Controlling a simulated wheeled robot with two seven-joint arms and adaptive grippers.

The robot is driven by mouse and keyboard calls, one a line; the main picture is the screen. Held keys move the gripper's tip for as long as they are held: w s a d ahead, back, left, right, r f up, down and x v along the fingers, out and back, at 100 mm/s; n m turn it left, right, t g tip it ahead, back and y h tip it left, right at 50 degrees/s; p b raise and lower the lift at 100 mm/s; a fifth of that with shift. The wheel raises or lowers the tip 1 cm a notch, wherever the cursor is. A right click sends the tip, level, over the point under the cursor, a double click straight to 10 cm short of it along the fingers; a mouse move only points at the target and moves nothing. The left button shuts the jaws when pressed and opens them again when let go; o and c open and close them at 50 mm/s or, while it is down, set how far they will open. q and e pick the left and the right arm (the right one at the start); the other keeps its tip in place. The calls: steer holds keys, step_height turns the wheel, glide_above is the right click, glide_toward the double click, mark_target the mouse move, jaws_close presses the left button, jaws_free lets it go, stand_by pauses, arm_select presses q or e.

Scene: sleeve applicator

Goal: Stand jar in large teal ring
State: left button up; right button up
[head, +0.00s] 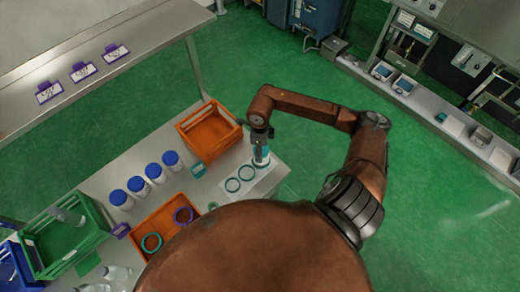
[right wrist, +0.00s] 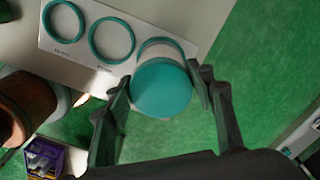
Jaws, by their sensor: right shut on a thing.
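A clear jar with a teal lid (right wrist: 161,92) is between the fingers of my right gripper (head: 261,137), which is shut on it; the jar (head: 261,155) is upright in the head view. It is over the right end of a white board (head: 262,187). Three teal rings lie in a row there: one ring (right wrist: 64,21), a middle ring (right wrist: 111,41), and the ring at the jar (right wrist: 159,40), which looks the largest. The jar hides most of that last ring, so I cannot tell whether its base touches the board. My left gripper is not in view.
An orange crate (head: 188,127) stands behind the board. Several blue-capped white bottles (head: 154,173) stand to the left. An orange tray (head: 140,229) holds a teal ring and a purple ring. A green crate (head: 48,262) is at the far left. The table's edge is just right of the board.

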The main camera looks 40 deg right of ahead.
steer(key=shift+f+b, duration=1.1)
steer(key=shift+f, duration=0.25)
steer(key=o, duration=1.4)
steer(key=shift+o, duration=0.6)
steer(key=o, duration=0.4)
steer(key=shift+r, duration=0.1)
steer(key=shift+r+p, duration=2.05)
steer(key=shift+r, duration=2.4)
